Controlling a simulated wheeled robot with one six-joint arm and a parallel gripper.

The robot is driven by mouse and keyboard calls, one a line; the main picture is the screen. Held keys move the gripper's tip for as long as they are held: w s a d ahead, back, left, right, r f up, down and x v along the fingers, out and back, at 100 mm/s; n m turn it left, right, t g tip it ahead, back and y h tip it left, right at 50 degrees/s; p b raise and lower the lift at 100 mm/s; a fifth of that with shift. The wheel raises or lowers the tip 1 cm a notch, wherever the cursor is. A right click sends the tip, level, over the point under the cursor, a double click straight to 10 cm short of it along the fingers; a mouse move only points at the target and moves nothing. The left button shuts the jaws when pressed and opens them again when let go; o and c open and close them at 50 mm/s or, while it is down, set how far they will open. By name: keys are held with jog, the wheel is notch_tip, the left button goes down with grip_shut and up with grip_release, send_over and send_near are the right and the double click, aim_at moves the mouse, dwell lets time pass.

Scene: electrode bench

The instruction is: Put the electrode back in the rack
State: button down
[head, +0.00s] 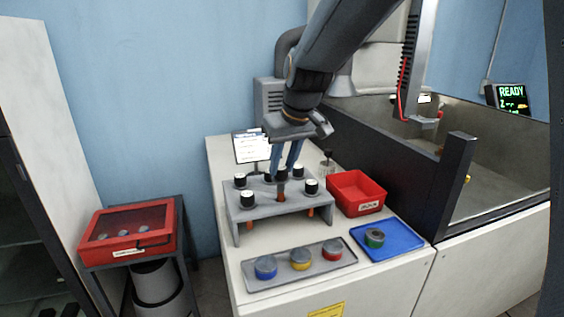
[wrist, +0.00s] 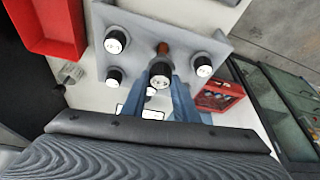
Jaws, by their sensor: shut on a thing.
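The grey rack (head: 262,209) stands on the white bench and holds several electrodes with black, white-topped caps, such as one at its front right (head: 311,187). The rack also shows in the wrist view (wrist: 137,62). My gripper (head: 284,170) is shut on an electrode (head: 281,191) above the rack's front middle. Its black cap is between the blue fingers, and its orange-brown shaft points down toward the rack top. The held electrode also shows in the wrist view (wrist: 161,73). I cannot tell whether its lower tip is in a hole or just above one.
A red bin (head: 357,193) stands right of the rack. In front lie a grey tray (head: 297,276) with three colored-rimmed jars and a blue tray (head: 402,230) with one jar. A dark-walled enclosure (head: 400,152) borders the right. A red case (head: 127,231) sits at left.

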aim_at(285, 177)
jog(key=shift+f+b, duration=1.3)
jog(key=shift+f, duration=1.65)
dwell(0.4)
jog(key=c, duration=0.7)
grip_release()
jog(key=shift+c, duration=0.2)
jog(key=shift+r+p, duration=2.4)
jog(key=shift+r, duration=0.65)
